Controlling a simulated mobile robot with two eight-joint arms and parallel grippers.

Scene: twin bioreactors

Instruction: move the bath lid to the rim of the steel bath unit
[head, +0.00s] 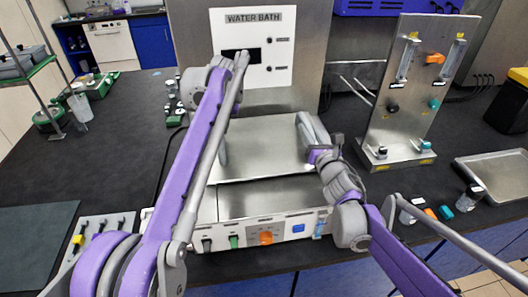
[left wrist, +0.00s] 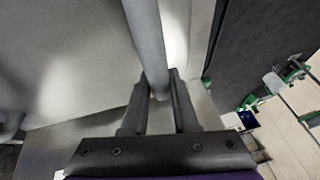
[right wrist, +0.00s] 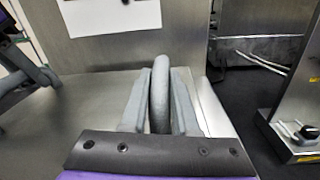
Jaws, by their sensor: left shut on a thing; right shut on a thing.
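The bath lid (head: 258,150) is a flat steel plate with a grey bar handle at each side. It appears level over the rear of the steel bath unit (head: 285,228); I cannot tell whether it touches the rim. A strip of the unit's steel top shows in front of it. My right gripper (head: 318,152) is shut on the right handle, which stands between its fingers in the right wrist view (right wrist: 160,95).
A water bath panel (head: 253,45) stands behind. A steel flow-meter stand (head: 405,110) rises to the right, near a steel tray (head: 493,175) and small bottles. A switch block (head: 100,228) and dark mat (head: 35,240) lie left. Dark bench beside the unit is partly free.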

